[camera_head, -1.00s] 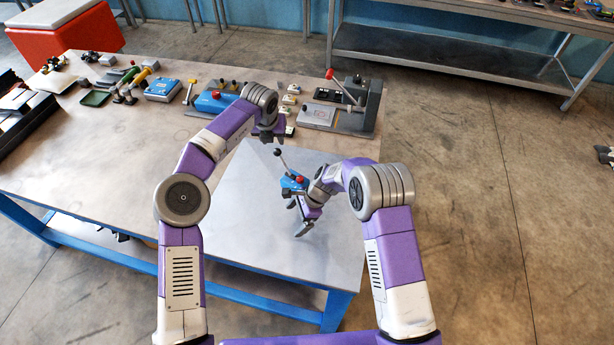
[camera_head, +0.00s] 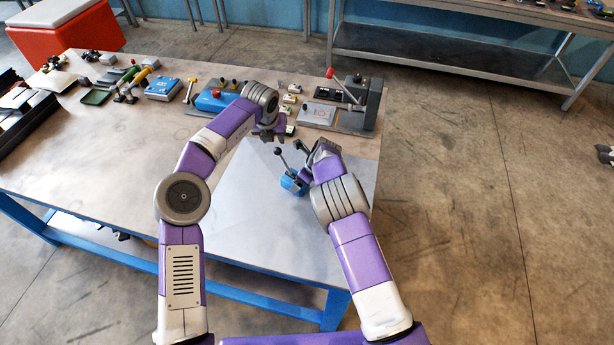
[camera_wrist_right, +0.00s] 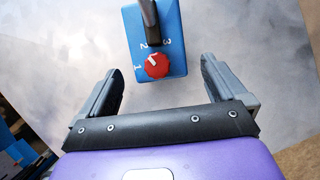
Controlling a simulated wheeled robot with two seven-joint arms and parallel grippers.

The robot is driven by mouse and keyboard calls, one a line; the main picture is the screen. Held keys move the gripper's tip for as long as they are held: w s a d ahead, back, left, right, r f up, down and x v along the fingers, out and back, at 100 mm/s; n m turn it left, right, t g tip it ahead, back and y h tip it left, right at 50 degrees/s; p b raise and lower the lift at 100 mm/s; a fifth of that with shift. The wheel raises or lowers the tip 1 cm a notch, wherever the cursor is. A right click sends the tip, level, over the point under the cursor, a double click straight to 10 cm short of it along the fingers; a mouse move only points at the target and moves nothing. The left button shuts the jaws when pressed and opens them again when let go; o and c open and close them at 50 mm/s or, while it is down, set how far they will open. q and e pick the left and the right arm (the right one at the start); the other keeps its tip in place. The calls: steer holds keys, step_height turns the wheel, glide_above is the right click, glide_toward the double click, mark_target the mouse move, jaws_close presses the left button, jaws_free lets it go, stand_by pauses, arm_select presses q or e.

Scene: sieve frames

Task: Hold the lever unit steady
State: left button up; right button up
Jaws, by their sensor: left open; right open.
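The lever unit (camera_head: 290,184) is a small blue box on the pale mat, with a dark lever and black knob leaning up to the left; my right arm hides part of it. In the right wrist view the lever unit (camera_wrist_right: 172,50) shows its blue top, a red dial, the figures 1, 2, 3 and the dark lever. My right gripper (camera_wrist_right: 160,78) is open and empty, with the box just beyond and between its fingertips, apart from them. My left gripper (camera_head: 271,136) is open and empty, above the mat's far edge, up and left of the unit.
A grey machine with a red-knobbed lever (camera_head: 345,92) stands at the table's far right corner. A larger blue unit (camera_head: 215,97) and several small parts line the back. The pale mat (camera_head: 240,215) is clear left of the lever unit.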

steer(key=shift+x, duration=2.05)
steer(key=shift+c, duration=0.2)
steer(key=c, duration=1.4)
jaws_close()
